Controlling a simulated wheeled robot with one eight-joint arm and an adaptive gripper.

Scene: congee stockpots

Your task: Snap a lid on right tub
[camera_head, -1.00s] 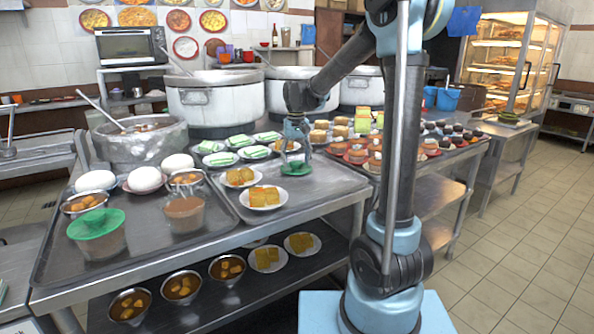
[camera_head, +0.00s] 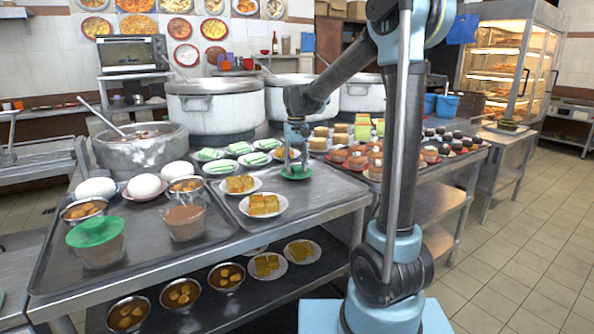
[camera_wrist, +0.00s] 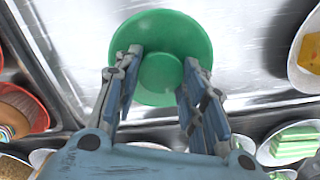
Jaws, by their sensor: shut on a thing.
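A green lid (camera_head: 296,174) with a raised middle is at the far right part of the metal tray. My gripper (camera_head: 292,164) points down over it. In the wrist view, the fingers (camera_wrist: 160,68) are shut on the raised middle of the lid (camera_wrist: 180,28). I cannot tell whether the lid touches the tray. The right tub (camera_head: 186,222), clear with brown contents, stands uncovered on the tray at left. The left tub (camera_head: 100,256) beside it has a green lid (camera_head: 94,231) on top.
Two plates of yellow cakes (camera_head: 264,205) lie between the lid and the right tub. Large stockpots (camera_head: 215,107) line the back. Burger-like buns (camera_head: 356,160) sit to the right.

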